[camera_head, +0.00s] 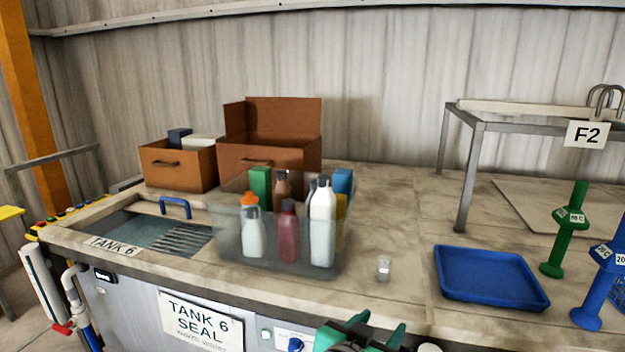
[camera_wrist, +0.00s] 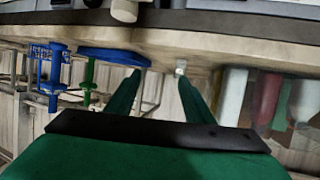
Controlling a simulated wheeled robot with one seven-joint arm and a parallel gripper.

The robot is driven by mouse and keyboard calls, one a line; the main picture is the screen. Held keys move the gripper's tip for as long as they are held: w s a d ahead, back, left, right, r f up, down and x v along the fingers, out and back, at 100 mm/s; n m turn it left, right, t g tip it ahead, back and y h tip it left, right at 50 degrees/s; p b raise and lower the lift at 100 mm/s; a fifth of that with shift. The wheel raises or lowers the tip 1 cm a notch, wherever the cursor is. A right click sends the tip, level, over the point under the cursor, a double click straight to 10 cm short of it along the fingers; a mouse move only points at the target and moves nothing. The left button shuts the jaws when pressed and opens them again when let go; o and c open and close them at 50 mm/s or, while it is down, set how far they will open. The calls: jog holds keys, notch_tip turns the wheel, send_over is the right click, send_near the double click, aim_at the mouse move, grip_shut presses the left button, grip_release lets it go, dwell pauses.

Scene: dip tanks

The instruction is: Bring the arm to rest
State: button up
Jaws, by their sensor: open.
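My gripper (camera_head: 372,332) shows at the bottom edge of the head view, with two green fingers spread apart. It is in front of the worktop's front edge. In the wrist view my gripper (camera_wrist: 158,82) is also open, with nothing between its fingers. The wrist picture is upside down. The rest of my arm is out of the head view.
A small clear cup (camera_head: 384,267) and a blue tray (camera_head: 490,278) stand on the worktop. A clear bin (camera_head: 225,245) of bottles is left of them, beside the tank (camera_head: 130,230). Green (camera_head: 563,240) and blue (camera_head: 600,285) stands are at the right.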

jog(key=s+a+f+n+t+y, duration=0.1)
jog(key=s+a+f+n+y, duration=0.15)
jog(key=f, duration=0.55)
jog(key=s+a+f+n+t+y, duration=0.1)
jog(key=s+a+f+n, duration=0.2)
jog(key=f, duration=0.6)
jog(key=s+a+f+n+t+y, duration=0.1)
jog(key=s+a+f, duration=0.2)
jog(key=s+f, duration=0.35)
jog(key=s+a+f+y, duration=0.1)
jog(key=s+a+f, duration=0.1)
jog(key=s, duration=1)
jog(key=s+a+f+t+y, duration=0.1)
jog(key=s+a+f+y, duration=0.1)
jog(key=s, duration=1)
jog(key=shift+s+a+f, duration=0.15)
jog(key=shift+f, duration=0.1)
jog(key=c, duration=0.4)
